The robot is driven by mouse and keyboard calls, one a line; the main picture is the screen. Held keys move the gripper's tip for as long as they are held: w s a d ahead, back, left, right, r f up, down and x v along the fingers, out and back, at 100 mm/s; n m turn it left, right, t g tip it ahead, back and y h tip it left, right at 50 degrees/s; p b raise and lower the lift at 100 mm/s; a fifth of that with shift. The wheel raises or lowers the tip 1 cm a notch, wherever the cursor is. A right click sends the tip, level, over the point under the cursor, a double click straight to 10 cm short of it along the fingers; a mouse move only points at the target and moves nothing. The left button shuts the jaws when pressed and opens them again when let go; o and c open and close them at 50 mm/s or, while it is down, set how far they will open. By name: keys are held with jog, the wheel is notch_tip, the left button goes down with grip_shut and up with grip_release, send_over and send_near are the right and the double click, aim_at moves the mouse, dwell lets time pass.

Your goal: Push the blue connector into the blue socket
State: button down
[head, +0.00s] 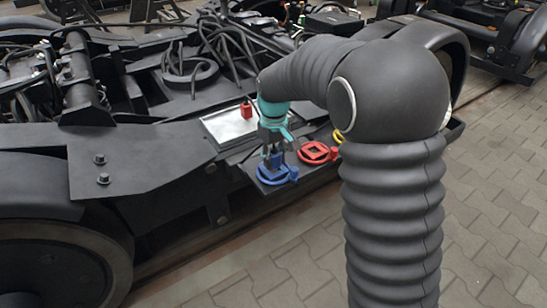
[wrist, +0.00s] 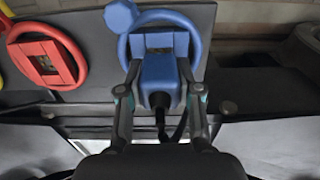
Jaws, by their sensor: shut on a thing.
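My gripper (head: 274,148) points down over the blue socket (head: 264,178) and is shut on the blue connector (head: 277,159). In the wrist view the gripper's two fingers (wrist: 159,90) press on both sides of the connector (wrist: 158,70), and a dark cable trails from its back. The blue socket (wrist: 203,38) is a round blue ring with a knob at its upper left. The connector covers the ring's lower part, and some of the square middle shows beyond it. I cannot tell whether the connector touches the socket or is inside it.
A red socket (head: 318,152) sits beside the blue one on the same dark plate; it also shows in the wrist view (wrist: 74,58). A yellow part (head: 338,136) lies past it. A red connector (head: 246,111) stands on a metal tray (head: 226,127). Dark bogie frame surrounds them.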

jog(key=shift+f, duration=0.45)
jog(key=c, duration=0.7)
grip_release()
notch_tip(320, 180, up, 12)
